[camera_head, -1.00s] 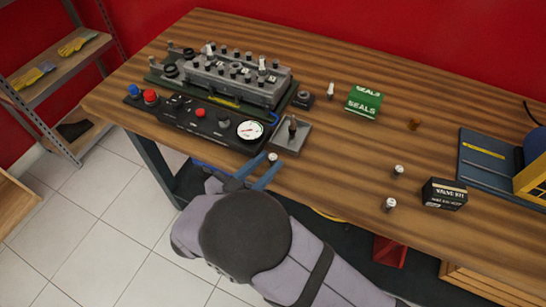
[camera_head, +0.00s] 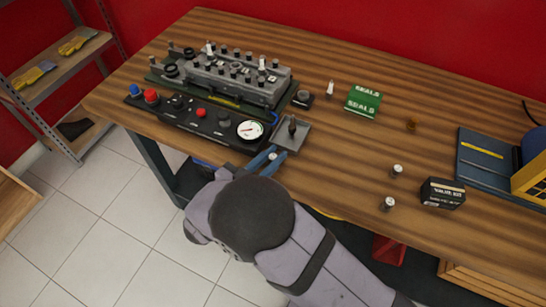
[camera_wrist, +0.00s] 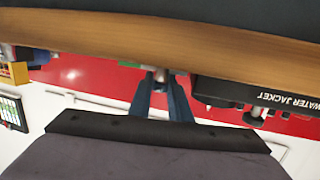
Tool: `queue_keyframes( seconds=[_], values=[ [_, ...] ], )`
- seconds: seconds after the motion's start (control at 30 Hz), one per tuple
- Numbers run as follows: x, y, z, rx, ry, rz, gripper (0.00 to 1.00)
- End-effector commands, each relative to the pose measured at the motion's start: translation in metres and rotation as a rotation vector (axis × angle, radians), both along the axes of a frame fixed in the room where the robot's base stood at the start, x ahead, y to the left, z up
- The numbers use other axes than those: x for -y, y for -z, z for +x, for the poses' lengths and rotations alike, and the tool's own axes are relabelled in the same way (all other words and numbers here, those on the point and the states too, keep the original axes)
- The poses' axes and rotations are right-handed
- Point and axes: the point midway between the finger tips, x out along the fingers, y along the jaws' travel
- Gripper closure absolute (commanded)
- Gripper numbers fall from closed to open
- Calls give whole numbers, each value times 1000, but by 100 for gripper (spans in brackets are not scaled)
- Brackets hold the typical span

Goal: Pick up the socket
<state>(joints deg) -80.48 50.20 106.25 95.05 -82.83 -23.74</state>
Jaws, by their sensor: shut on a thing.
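A small silver cylindrical piece, which looks like the socket (camera_head: 272,156), is near the table's front edge, just in front of a small grey tray. My gripper (camera_head: 264,160) reaches over the front edge from below, its blue fingers closed on this piece. In the wrist view the two blue fingers (camera_wrist: 164,95) stand close together, with the silver socket (camera_wrist: 160,76) between their tips. The fingers hide part of it. I cannot tell whether it is lifted off the wood.
The grey tray (camera_head: 302,143) holds an upright dark pin, right behind my gripper. The gauge panel (camera_head: 190,115) and engine head (camera_head: 230,78) lie left. Two silver pieces (camera_head: 397,170) (camera_head: 388,204) and a black box (camera_head: 442,193) stand right. A green seals box (camera_head: 363,101) stands behind.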

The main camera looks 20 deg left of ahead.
Motion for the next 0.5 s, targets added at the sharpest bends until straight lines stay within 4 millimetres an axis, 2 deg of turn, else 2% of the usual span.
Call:
queue_keyframes(
  seconds=[0.23,0.5],
  values=[
    [0,-13,0,2,1,4,100],
    [0,-53,0,1,1,6,100]
  ],
)
